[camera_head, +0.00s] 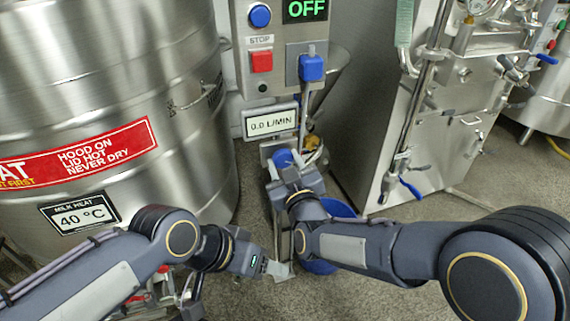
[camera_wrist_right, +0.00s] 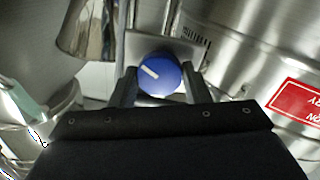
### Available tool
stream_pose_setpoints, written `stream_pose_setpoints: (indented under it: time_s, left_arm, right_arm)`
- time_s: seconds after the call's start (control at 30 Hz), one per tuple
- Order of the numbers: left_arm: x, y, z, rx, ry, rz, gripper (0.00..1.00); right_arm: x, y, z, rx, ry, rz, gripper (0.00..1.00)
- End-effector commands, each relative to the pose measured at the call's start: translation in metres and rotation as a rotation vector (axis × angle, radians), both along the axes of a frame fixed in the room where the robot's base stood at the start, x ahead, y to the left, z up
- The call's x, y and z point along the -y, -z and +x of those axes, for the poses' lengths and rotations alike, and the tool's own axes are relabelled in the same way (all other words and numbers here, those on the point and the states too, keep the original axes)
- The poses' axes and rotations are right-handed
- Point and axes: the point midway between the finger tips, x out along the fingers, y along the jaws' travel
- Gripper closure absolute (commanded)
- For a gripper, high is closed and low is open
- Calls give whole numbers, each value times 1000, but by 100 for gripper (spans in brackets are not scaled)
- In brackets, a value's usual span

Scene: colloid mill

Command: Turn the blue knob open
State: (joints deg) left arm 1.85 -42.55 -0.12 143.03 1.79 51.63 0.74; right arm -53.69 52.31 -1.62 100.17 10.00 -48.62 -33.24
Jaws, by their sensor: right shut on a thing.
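The blue knob (camera_head: 283,158) is low on the machine, below the flow display, partly covered by my right gripper (camera_head: 288,172) in the head view. In the right wrist view, the knob (camera_wrist_right: 160,75) is round, with a white mark slanting to the upper left. The right gripper's fingers (camera_wrist_right: 160,88) stand on either side of the knob and are shut on it. My left gripper (camera_head: 278,268) is lower, below the knob and away from it. Its finger opening is not clear.
The control panel shows a green OFF display (camera_head: 305,10), a red stop button (camera_head: 261,61) and a 0.0 L/MIN display (camera_head: 271,122). A large steel vat (camera_head: 100,100) stands at left and a steel cabinet (camera_head: 440,120) at right. A blue bucket (camera_head: 338,208) is partly behind my right arm.

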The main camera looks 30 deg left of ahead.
Motion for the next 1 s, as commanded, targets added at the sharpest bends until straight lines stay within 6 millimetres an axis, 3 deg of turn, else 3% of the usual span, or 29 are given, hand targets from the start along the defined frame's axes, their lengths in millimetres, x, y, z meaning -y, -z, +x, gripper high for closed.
stream_pose_setpoints:
  time_s: [0.33, 0.37, 0.5, 0.83, 1.0]
  left_arm:
    - [0, 0, 0, 0, 0, 0, 37]
    - [0, 0, 0, 0, 0, 0, 37]
    - [0, 0, 0, 0, 0, 0, 37]
    - [0, -1, 0, 0, 0, 0, 37]
    - [0, -8, 0, 0, 0, 0, 37]
  right_arm:
    - [1, 3, 0, -2, 1, -9, 80]
    - [1, 3, 0, -2, 1, -9, 54]
    - [1, 3, 0, -1, 1, -7, 36]
    - [3, 0, -2, 1, 1, -3, 36]
    - [20, -1, -19, 0, -1, -6, 36]
